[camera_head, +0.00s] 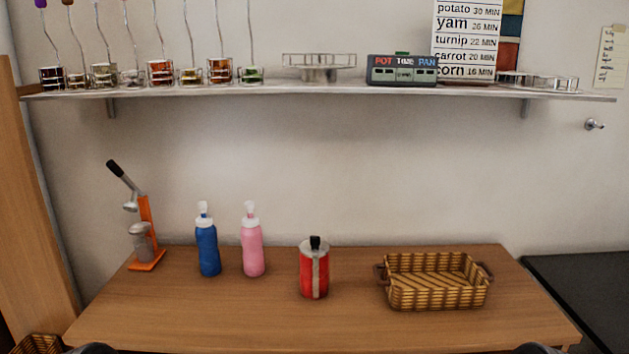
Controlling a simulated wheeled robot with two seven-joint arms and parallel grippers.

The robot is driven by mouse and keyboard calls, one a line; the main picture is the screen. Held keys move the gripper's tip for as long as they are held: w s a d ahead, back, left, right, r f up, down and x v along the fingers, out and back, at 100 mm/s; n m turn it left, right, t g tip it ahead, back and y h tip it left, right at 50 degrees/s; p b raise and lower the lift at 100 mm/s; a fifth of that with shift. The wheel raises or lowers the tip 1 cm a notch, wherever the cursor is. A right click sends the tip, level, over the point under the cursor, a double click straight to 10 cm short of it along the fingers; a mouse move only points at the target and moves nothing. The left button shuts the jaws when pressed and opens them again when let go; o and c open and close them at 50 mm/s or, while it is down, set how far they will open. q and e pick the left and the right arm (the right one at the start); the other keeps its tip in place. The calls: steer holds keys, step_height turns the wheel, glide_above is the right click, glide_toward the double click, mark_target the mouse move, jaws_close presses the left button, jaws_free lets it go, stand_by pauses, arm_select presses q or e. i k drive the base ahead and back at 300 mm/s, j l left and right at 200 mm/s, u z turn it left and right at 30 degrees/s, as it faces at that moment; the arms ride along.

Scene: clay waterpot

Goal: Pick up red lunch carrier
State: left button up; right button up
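The red lunch carrier (307,272) stands upright on the wooden table, a little right of the table's middle. It has a red body, a silver top and a pale vertical strip down its front with a black piece at the top. Nothing is touching it. Only small dark rounded parts, which look like mine, show at the bottom edge on the left and right. My grippers themselves are not in view.
A blue bottle (207,250) and a pink bottle (252,250) stand left of the carrier. An orange press (146,240) is at the far left. A wicker basket (437,298) sits to the right. The table front (230,325) is clear. A shelf (320,91) hangs above.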

mark_target(313, 262)
steer(key=i+j+z, duration=0.2)
steer(key=z, duration=0.25)
steer(key=i+j+z, duration=0.25)
steer(key=z, duration=0.2)
